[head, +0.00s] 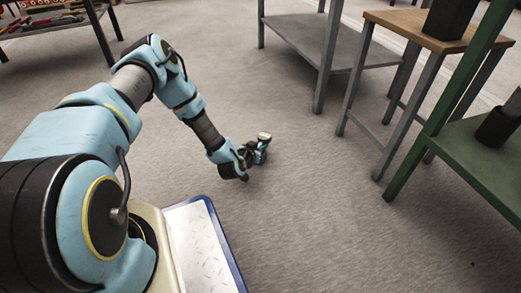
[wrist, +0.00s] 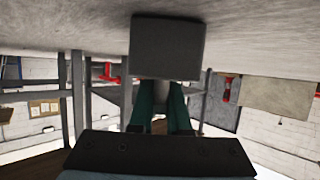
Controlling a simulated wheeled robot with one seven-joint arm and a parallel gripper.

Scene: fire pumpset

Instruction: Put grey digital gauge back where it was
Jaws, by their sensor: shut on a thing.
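The grey digital gauge (wrist: 168,46) shows in the wrist view as a plain grey block at the ends of my gripper's teal fingers. My gripper (wrist: 162,88) is shut on it. In the head view my gripper (head: 254,156) is out past the front of my base, over open floor, with the small pale top of the gauge (head: 264,136) at its end. The gauge's display face is not visible. I cannot tell from these frames which spot the gauge came from.
A grey metal table (head: 318,38) stands at the back. A wood-topped table (head: 425,30) bearing a black block (head: 449,18) is right of it. A green shelf unit (head: 478,150) holding a dark cylinder (head: 495,128) is at the right. Floor (head: 310,210) between is clear.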

